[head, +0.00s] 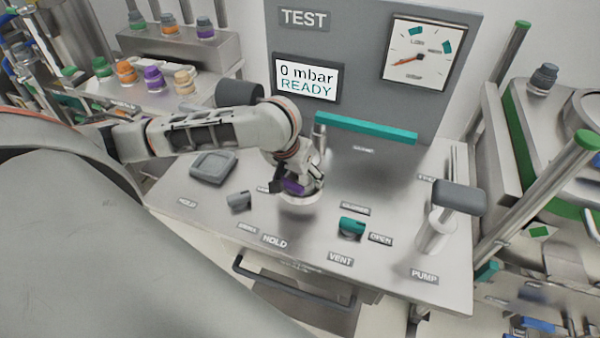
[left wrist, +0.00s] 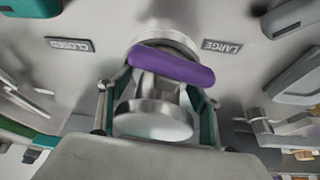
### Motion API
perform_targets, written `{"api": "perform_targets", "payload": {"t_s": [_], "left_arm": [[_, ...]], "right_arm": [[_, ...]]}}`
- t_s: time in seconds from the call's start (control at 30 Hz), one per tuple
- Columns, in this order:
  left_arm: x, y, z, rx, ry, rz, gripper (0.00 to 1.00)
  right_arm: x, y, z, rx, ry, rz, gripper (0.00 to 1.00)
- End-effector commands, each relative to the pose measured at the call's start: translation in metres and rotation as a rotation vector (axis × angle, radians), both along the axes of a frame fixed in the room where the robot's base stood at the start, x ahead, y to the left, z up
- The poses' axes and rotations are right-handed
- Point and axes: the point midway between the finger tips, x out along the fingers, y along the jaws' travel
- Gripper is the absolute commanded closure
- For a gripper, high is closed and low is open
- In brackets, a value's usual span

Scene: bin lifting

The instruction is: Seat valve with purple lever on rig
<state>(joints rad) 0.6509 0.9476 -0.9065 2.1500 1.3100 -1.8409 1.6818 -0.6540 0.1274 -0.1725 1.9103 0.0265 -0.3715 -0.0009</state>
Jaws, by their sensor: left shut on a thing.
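The valve with the purple lever (head: 293,187) is at the middle of the steel test rig (head: 395,190), mostly covered by my left gripper (head: 294,180). In the left wrist view its purple lever (left wrist: 172,66) lies across the top of a silver metal body (left wrist: 153,120). My left gripper (left wrist: 158,108) is shut on this valve, a finger on each side of the body. A round metal ring (left wrist: 165,36) shows behind the lever. I cannot tell whether the valve is fully down on the rig. My right gripper is not in view.
A grey knob (head: 239,200) and a teal knob (head: 351,227) flank the valve. A pump handle (head: 460,196) stands at the right. A teal bar (head: 365,128) is behind, below a screen (head: 308,80) reading "0 mbar READY". Several other valves stand on the shelf (head: 205,95) at the back left.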

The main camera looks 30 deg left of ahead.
Motion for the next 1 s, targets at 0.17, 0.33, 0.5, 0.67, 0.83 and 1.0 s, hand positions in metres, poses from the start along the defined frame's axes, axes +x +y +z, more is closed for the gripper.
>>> {"api": "perform_targets", "payload": {"t_s": [0.17, 0.33, 0.5, 0.67, 0.83, 1.0], "left_arm": [[0.001, -0.0002, 0.0012, 0.0, -0.004, 0.0, 0.88], [0.001, -0.0003, 0.0012, 0.0, -0.004, 0.0, 0.88], [0.0007, -0.0004, 0.0008, 0.0, -0.003, -0.001, 0.18], [0.0004, -0.0004, 0.0003, 0.0, -0.001, -0.001, 0.18], [-0.001, -0.0002, -0.0017, 0.0, 0.003, -0.001, 0.0], [-0.0005, -0.0002, -0.0011, 0.0, 0.002, -0.001, 0.0]], "right_arm": [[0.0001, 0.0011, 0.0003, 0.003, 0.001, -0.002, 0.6], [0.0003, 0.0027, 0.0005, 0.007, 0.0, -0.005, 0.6], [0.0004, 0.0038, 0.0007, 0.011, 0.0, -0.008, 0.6], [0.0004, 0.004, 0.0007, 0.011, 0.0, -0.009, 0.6], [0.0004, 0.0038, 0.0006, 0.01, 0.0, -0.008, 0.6], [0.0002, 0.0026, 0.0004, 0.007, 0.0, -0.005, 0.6]]}}
